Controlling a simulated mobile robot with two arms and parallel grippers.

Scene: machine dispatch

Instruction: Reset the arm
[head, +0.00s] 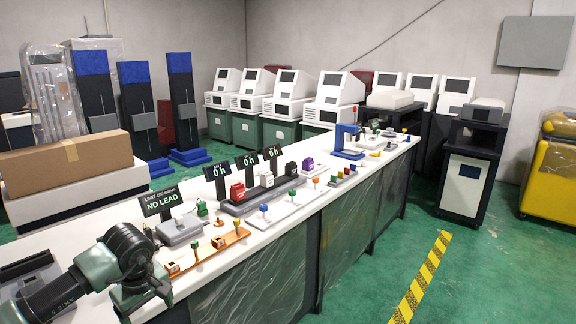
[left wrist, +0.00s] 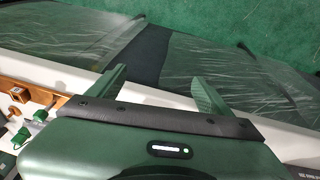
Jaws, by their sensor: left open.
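My left arm comes in from the lower left in the head view, over the near end of the long white bench (head: 292,219). Its gripper (head: 144,308) points down near the bench's front edge. In the left wrist view the two green fingers of this gripper (left wrist: 161,88) stand apart with nothing between them. Below them are the bench edge and the plastic-covered bench front. My right gripper shows in neither view.
A copper-coloured rail (head: 208,250) with small blocks lies right beside the left gripper. Behind it stands a "NO LEAD" display (head: 160,201). Red (head: 238,192) and other coloured modules line the bench. Green floor with a yellow-black stripe (head: 422,279) is open at right.

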